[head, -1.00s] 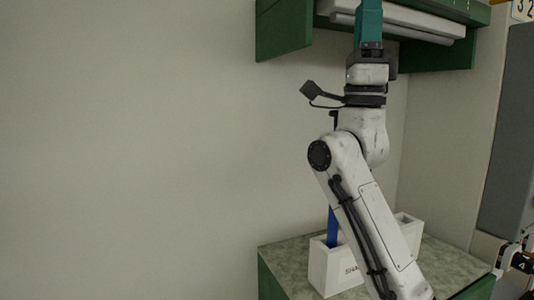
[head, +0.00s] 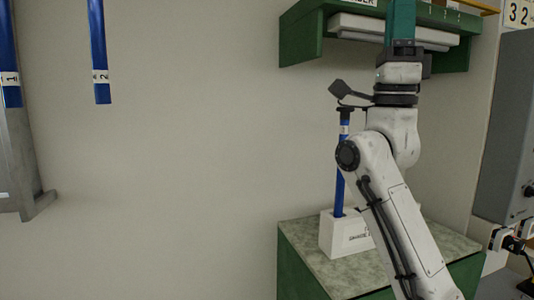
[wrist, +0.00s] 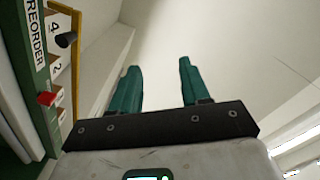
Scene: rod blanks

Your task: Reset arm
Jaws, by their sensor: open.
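My arm rises in front of the bench at the right of the head view and points straight up. My gripper (wrist: 158,85) shows in the wrist view with its two teal fingers apart and nothing between them. In the head view one teal finger part (head: 401,20) shows at the top edge, beside the green shelf; the fingertips are cut off there. A blue rod (head: 340,185) with a black top stands upright in a white block (head: 347,238) on the bench, partly behind my arm.
The green shelf (head: 300,45) holds a white item below its board, near my gripper. The bench (head: 318,262) has a mottled top. Blue rods (head: 99,50) hang at the upper left. A grey cabinet (head: 508,130) stands right. The middle wall is clear.

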